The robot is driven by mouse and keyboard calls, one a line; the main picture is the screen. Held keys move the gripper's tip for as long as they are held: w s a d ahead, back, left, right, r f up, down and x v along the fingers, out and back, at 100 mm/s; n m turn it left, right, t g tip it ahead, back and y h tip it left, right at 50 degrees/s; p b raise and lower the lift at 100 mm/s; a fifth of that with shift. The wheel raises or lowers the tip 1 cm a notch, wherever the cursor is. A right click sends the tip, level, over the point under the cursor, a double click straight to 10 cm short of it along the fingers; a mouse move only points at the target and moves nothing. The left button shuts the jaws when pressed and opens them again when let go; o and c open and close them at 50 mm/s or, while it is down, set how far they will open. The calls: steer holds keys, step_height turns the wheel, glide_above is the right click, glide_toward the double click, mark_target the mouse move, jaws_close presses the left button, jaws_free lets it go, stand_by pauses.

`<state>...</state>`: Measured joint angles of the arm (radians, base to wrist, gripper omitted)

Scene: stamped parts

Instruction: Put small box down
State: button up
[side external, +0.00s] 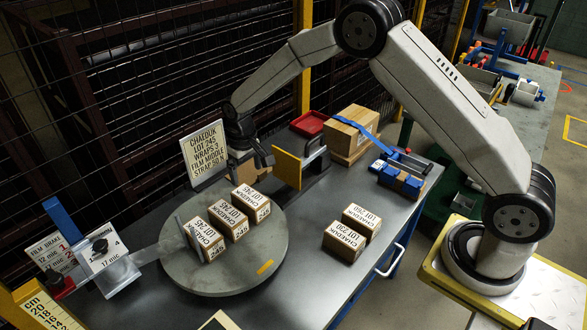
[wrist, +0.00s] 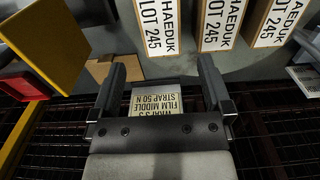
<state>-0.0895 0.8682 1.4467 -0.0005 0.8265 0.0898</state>
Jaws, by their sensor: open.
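Three small brown boxes with white CHAEDUK LOT 245 labels stand in a row on the round grey turntable (side external: 200,282): a left box (side external: 204,241), a middle box (side external: 229,221) and a right box (side external: 251,203). In the wrist view they line the top edge, with one (wrist: 155,27) just beyond my fingertips. My gripper (side external: 262,158) is above the turntable's back edge, near the right box. In the wrist view my gripper (wrist: 161,66) has its fingers wide apart with no box between them. Whether it touches anything below is unclear.
A printed sign (side external: 203,151) stands behind the turntable and shows between my fingers. A yellow plate (side external: 287,169) stands close to the gripper's right. Two more small boxes (side external: 344,242) stand on the table. A larger carton (side external: 351,133) is at the back.

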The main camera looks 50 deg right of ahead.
steer(key=shift+r, duration=1.1)
steer(key=s+d+r+t, duration=0.1)
steer(key=s+d+r, duration=0.1)
steer(key=s, duration=1)
steer(key=s+d+r+t, duration=0.1)
steer(key=s+d+r, duration=0.1)
steer(key=s, duration=1.1)
steer(key=shift+d+r+t, duration=0.3)
steer(key=shift+d+r, duration=0.1)
steer(key=shift+r, duration=0.45)
